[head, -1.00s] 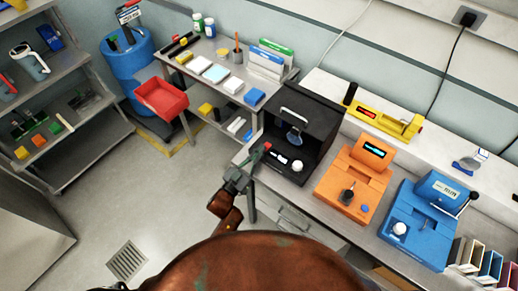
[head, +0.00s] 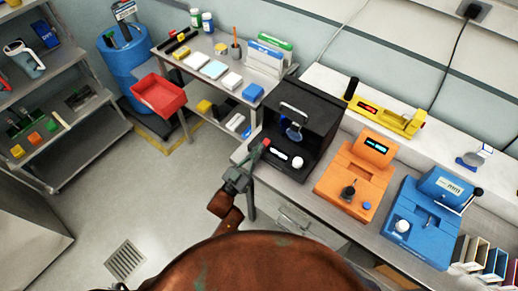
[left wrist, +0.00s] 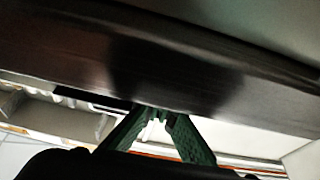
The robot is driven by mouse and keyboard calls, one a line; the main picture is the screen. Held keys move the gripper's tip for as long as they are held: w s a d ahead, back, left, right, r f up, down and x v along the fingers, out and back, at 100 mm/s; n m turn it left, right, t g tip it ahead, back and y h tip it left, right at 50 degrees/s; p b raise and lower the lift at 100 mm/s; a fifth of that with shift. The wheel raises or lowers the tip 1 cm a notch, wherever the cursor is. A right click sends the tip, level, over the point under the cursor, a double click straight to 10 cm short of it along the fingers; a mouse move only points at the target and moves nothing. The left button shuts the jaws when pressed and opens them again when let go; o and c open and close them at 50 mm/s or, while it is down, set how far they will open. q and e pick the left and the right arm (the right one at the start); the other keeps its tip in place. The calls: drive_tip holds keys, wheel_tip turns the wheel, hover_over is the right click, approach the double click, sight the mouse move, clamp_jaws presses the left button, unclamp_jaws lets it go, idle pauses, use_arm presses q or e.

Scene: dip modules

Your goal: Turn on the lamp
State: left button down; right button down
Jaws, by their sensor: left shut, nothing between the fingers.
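No separate lamp stands out. A black open-fronted box (head: 318,122) on the workbench holds a round glassy disc (head: 293,133), and I cannot tell if this is the lamp. Its front panel has a white knob (head: 298,162), a small light label and a red part (head: 266,143) at its left corner. My left gripper (head: 254,159) is shut and empty, close to that left front corner; contact cannot be told. In the left wrist view its green fingers (left wrist: 160,118) meet just under a dark, blurred edge. My right gripper is not in view.
Right of the black box stand an orange device (head: 354,180) and a blue device (head: 432,215). A yellow device (head: 385,117) sits on the ledge behind. The floor beside my left arm is clear.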

use_arm(q)
drive_tip(key=r+p, duration=0.2)
drive_tip(key=r, duration=0.1)
drive_tip(key=r+p, duration=0.1)
drive_tip(key=p, duration=0.1)
drive_tip(key=shift+s+a+r, duration=0.2)
drive_tip(key=shift+s+r, duration=0.05)
drive_tip(key=shift+r, duration=0.15)
drive_tip(key=s+a+f, duration=0.1)
drive_tip(key=s, duration=0.1)
drive_tip(key=s+a+f+b, duration=0.1)
drive_tip(key=s+a+f, duration=0.2)
drive_tip(key=s+f, duration=0.1)
drive_tip(key=shift+s+a+b, duration=0.1)
drive_tip(key=shift+a+b, duration=0.15)
drive_tip(key=shift+b, duration=0.05)
drive_tip(key=shift+s+a+f, duration=0.15)
drive_tip(key=shift+s+a, duration=0.2)
drive_tip(key=shift+s, duration=0.1)
